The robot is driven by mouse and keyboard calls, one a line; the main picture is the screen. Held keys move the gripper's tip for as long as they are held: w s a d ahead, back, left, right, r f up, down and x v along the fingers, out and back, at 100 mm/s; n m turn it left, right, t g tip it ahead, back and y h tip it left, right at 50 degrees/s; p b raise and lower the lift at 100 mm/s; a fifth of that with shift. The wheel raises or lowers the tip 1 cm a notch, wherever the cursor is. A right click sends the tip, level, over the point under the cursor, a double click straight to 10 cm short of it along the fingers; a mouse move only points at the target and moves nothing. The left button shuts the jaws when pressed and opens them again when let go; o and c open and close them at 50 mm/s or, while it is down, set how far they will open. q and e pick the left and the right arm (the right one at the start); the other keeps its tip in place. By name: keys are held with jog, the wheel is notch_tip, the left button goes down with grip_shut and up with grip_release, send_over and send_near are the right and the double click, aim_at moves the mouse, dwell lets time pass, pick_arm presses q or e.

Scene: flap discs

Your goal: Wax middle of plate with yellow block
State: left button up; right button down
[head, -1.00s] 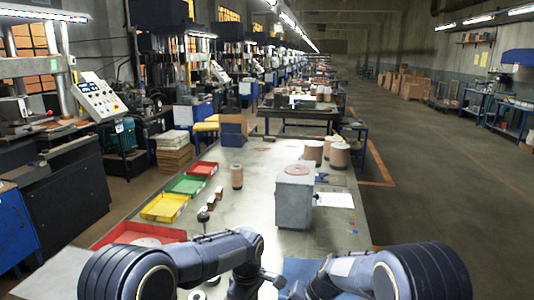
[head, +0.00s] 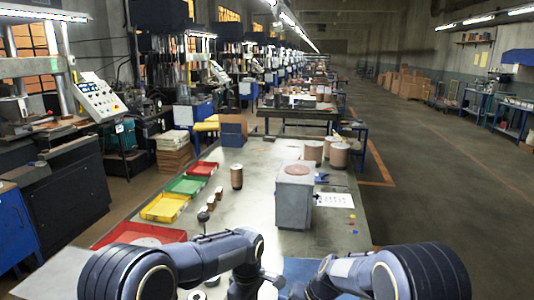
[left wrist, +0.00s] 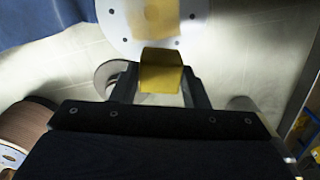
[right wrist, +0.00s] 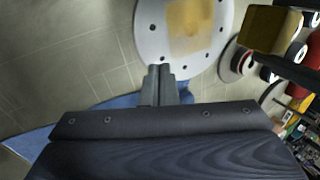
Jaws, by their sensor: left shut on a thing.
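The plate is a pale round disc with small holes near its rim. It shows in the left wrist view (left wrist: 191,32) and the right wrist view (right wrist: 152,43). A yellowish square patch (right wrist: 190,25) covers its middle. My left gripper (left wrist: 160,88) is shut on the yellow block (left wrist: 161,72), close to the plate's rim. The block also shows in the right wrist view (right wrist: 268,29), to the right of the plate and apart from the patch. My right gripper (right wrist: 160,72) is shut and empty, its fingertips near the plate's edge. The head view mostly hides both grippers behind my arms.
Red, green and yellow trays (head: 185,186) line the table's left side. A grey box-shaped stand (head: 294,200) stands farther back, with copper-coloured cylinders (head: 338,155) behind it. A blue mat (right wrist: 110,106) lies by the plate. Round discs and cylinders (left wrist: 25,128) stand near my left gripper.

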jog(key=shift+f, duration=0.85)
pick_arm(q)
jog(key=shift+w+d, duration=0.45)
jog(key=shift+d, duration=0.4)
jog(key=shift+w+d, duration=0.4)
jog(key=shift+d, duration=0.5)
jog(key=shift+w+d, duration=0.45)
jog(key=shift+d, duration=0.4)
jog(key=shift+f, duration=2.35)
